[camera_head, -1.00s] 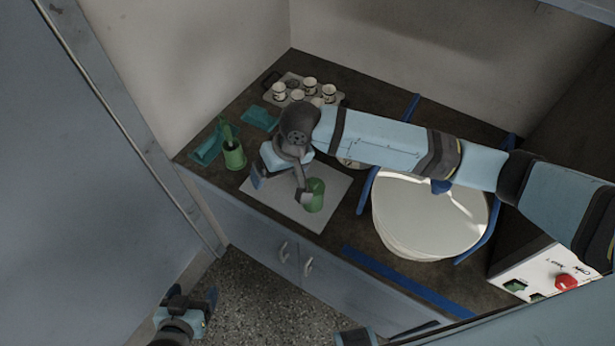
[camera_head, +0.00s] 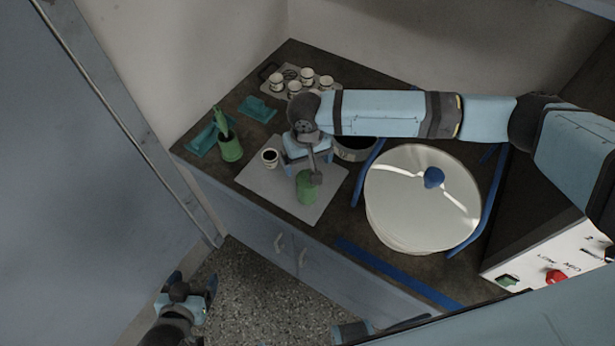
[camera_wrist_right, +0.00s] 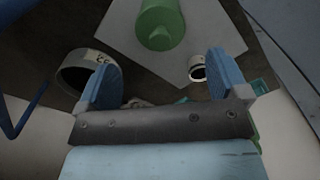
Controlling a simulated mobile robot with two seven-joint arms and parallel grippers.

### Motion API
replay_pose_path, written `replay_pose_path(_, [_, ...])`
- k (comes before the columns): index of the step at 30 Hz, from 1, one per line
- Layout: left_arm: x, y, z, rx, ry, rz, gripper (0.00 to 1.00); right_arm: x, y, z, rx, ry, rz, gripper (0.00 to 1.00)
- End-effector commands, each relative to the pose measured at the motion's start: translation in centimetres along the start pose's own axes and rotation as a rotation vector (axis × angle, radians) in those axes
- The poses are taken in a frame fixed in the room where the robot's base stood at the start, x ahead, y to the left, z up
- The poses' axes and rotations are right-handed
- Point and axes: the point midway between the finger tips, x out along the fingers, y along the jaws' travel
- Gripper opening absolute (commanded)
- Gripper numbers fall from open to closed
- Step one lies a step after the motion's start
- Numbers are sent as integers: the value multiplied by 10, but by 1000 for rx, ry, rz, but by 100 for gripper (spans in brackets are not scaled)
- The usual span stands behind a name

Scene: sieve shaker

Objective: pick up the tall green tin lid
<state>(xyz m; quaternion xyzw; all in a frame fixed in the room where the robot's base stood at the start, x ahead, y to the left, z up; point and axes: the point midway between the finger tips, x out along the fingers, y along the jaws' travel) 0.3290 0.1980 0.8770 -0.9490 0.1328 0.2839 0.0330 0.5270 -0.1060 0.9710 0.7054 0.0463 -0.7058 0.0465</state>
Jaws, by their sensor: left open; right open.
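The tall green tin (camera_head: 306,190) stands on the pale grey mat (camera_head: 262,190). In the right wrist view the tin (camera_wrist_right: 165,15) shows at the top, with its lid (camera_wrist_right: 158,40) and a small knob facing me. My right gripper (camera_head: 303,168) is open and empty at the tin's upper end, partly covering it in the head view. In the wrist view its two blue fingers (camera_wrist_right: 162,78) are apart, with the tin beyond them and nothing between. My left gripper (camera_head: 192,284) is open and empty, low at the bottom left, over the floor.
A white cup (camera_head: 269,157) stands on the mat, left of the tin. Left are a green holder (camera_head: 229,149) and teal cloths (camera_head: 257,108). The large white shaker lid (camera_head: 410,210) and its blue bars stand right.

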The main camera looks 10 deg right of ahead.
Motion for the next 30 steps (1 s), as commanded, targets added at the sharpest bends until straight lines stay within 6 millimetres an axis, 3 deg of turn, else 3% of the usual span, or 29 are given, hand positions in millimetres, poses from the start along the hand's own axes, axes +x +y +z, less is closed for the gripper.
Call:
replay_pose_path(12, [-6,1,-7,-2,-1,-2,80,49,-2,8,-1,0,1,92])
replay_pose_path(20, [-6,0,-6,-2,-2,-4,80,52,-2,8,-1,1,0,92])
replay_pose_path(27, [-6,0,-6,-3,-3,-4,80,52,-2,8,0,0,0,40])
replay_pose_path(30, [-6,0,-6,-3,-4,-3,80,52,-2,8,0,0,0,39])
